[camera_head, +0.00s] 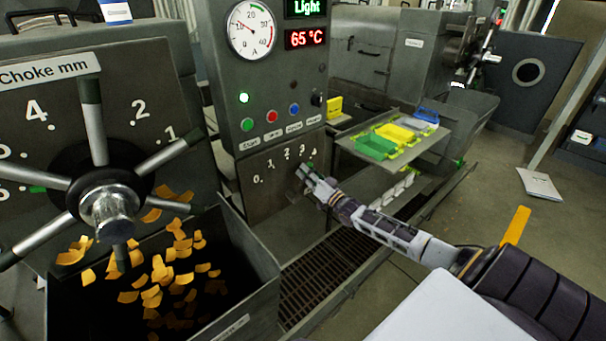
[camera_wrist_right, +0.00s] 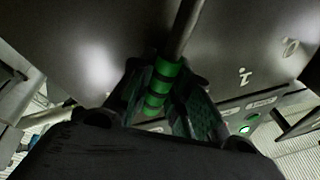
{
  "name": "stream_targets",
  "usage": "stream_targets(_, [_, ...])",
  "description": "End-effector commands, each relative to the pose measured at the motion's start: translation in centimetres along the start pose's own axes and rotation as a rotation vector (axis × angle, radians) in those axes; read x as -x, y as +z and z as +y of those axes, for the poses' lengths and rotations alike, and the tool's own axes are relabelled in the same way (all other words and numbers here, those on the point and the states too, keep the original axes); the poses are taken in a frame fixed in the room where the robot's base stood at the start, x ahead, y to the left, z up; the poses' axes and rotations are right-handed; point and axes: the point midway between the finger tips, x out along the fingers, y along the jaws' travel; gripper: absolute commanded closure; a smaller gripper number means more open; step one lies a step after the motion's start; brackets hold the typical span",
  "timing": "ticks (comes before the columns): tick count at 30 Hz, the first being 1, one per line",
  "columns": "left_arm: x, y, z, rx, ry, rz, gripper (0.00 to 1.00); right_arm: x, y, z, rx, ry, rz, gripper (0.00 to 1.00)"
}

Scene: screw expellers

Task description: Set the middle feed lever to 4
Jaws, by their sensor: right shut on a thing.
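The feed lever panel (camera_head: 258,182) stands under the row of buttons, with a white scale from 0 to 4 along an arc. My right gripper (camera_head: 306,172) is at this panel, just below the marks 3 and 4, and hides most of the lever in the head view. In the right wrist view a metal lever with a green, dark-banded grip (camera_wrist_right: 165,85) lies between the fingers of my right gripper (camera_wrist_right: 168,105), which is shut on it. The exact mark the lever points to is hard to tell. My left gripper is not in view.
A large choke handwheel (camera_head: 110,205) with metal spokes stands at the left, above a dark bin (camera_head: 255,285) with orange flakes. A cabinet (camera_head: 265,85) carries a gauge and displays. A tray with coloured boxes (camera_head: 405,152) is right of the panel. Open floor lies further right.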

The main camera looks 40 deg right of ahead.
Motion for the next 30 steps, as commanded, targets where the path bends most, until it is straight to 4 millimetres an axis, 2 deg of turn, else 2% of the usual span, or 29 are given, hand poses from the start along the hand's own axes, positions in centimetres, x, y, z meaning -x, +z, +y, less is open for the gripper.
stream_targets(3, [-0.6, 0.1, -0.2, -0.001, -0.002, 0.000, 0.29, 0.2, 0.2, 1.1, -0.081, 0.018, 0.017, 1.00])
stream_targets(12, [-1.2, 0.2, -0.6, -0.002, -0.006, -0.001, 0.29, 0.6, 0.3, 2.5, -0.212, 0.042, 0.043, 1.00])
stream_targets(27, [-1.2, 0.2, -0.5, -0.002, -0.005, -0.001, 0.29, 0.6, 0.3, 2.8, -0.240, 0.048, 0.048, 1.00])
stream_targets(28, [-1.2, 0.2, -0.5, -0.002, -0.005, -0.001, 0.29, 0.7, 0.3, 2.8, -0.240, 0.048, 0.048, 0.79])
stream_targets(30, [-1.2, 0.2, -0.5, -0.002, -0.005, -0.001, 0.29, 0.7, 0.3, 2.8, -0.240, 0.048, 0.048, 0.70])
